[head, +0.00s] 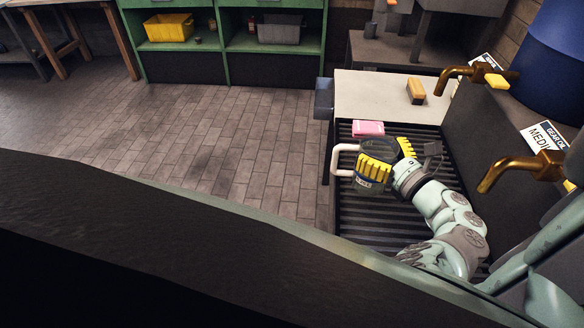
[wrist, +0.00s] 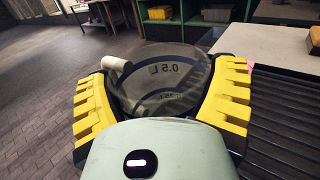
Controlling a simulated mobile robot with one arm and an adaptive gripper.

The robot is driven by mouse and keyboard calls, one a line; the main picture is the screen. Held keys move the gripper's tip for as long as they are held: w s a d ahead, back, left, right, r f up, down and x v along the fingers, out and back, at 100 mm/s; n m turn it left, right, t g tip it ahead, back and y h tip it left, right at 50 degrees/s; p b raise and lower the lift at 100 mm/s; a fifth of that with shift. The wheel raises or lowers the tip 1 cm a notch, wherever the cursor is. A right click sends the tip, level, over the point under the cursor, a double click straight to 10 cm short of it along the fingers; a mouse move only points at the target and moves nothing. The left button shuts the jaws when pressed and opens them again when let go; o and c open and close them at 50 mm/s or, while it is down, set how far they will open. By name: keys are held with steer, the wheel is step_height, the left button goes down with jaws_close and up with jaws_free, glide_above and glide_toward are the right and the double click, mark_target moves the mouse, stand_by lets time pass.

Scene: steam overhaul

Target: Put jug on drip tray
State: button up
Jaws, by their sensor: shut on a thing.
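The jug (wrist: 162,78) is clear, with "0.5 L" marked on its wall and a pale handle (head: 338,161) on its left side. My gripper (head: 389,158) has yellow ribbed fingers and is shut around the jug, one finger on each side in the wrist view. In the head view the jug is mostly hidden behind the fingers. It is over the left part of the drip tray (head: 355,216), a dark slatted surface, with the handle at the tray's left edge. I cannot tell whether the jug's base touches the slats.
A pink block (head: 368,128) lies at the tray's far end, close to the jug. A wooden brush-like block (head: 415,90) lies on the pale counter (head: 380,92) beyond. Two brass taps (head: 520,166) project from the right. Open floor (head: 210,130) lies to the left.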

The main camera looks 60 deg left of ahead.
steer(key=shift+w+a, duration=0.3)
steer(key=shift+a, duration=0.4)
steer(key=shift+w+a+f, duration=0.1)
steer(key=shift+a+f, duration=0.05)
steer(key=shift+f, duration=0.15)
steer(key=shift+f+b, duration=0.6)
steer(key=shift+f, duration=0.95)
steer(key=shift+w, duration=0.1)
